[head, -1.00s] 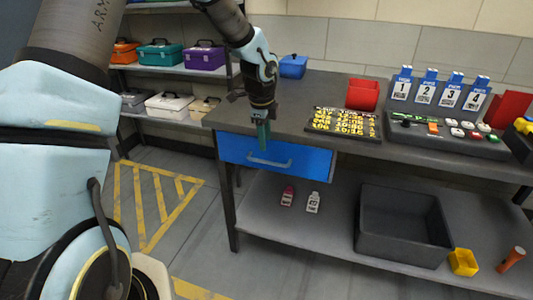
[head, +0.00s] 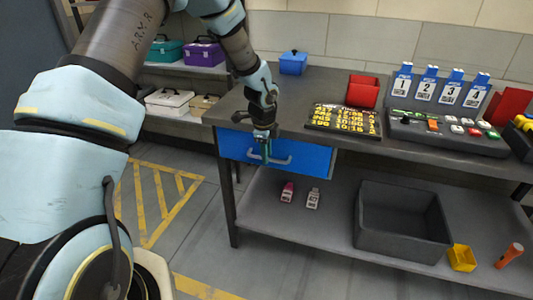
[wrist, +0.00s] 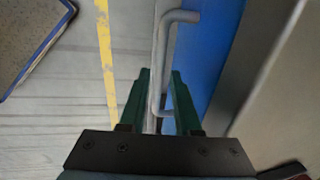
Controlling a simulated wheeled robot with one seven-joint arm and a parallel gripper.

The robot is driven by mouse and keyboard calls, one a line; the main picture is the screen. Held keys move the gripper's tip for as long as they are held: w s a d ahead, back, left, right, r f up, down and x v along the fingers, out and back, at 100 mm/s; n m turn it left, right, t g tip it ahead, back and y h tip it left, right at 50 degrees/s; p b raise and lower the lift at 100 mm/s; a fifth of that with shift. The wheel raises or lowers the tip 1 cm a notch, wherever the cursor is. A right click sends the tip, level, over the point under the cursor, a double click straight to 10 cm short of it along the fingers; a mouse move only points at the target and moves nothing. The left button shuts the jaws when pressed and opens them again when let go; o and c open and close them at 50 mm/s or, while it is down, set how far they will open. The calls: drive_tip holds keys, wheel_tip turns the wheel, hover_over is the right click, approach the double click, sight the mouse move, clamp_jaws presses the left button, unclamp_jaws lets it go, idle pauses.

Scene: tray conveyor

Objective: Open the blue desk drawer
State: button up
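The blue desk drawer (head: 300,157) is under the left end of the dark desk top, its front flush with the desk and looking closed. Its grey bar handle (head: 281,161) runs across the front. My gripper (head: 266,152) is at the handle's left half, pointing down. In the wrist view the two green fingers (wrist: 162,95) are apart, with the handle bar (wrist: 160,60) between them. The blue drawer front also shows in the wrist view (wrist: 205,60).
On the desk (head: 280,110) are a blue box (head: 293,63), a yellow-lettered board (head: 344,120), a red bin (head: 362,90) and numbered holders. The lower shelf holds two small bottles, a grey crate (head: 402,243) and a yellow bin (head: 462,258). The floor before the drawer is clear.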

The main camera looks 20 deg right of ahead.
clamp_jaws()
idle(1.1)
